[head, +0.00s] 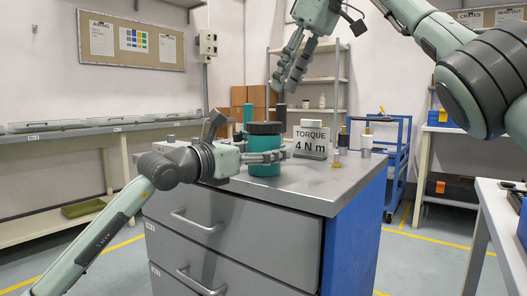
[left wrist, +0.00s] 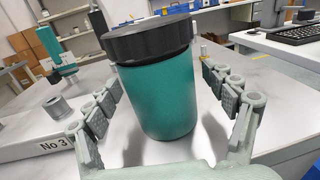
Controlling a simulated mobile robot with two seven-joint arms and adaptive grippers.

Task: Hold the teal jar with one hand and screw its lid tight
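The teal jar (head: 264,168) stands upright on the grey cabinet top, with its black lid (head: 264,128) sitting on it. In the left wrist view the jar (left wrist: 156,100) and the wide black lid (left wrist: 148,40) fill the middle. Whether the lid is tight cannot be told. My left gripper (head: 270,156) reaches in from the left, its fingers on either side of the jar body, below the lid. Gaps show between fingers and jar in the left wrist view. My right gripper (head: 284,86) hangs above the jar, fingers pointing down, apart and empty, clear of the lid.
A white "TORQUE 4 N m" sign (head: 310,140) stands right of the jar. Small metal parts (head: 366,142) stand near the cabinet's right edge. Teal and dark cylinders (head: 248,112) stand behind the jar. A keyboard (left wrist: 298,33) lies on a farther table. The cabinet's front right top is clear.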

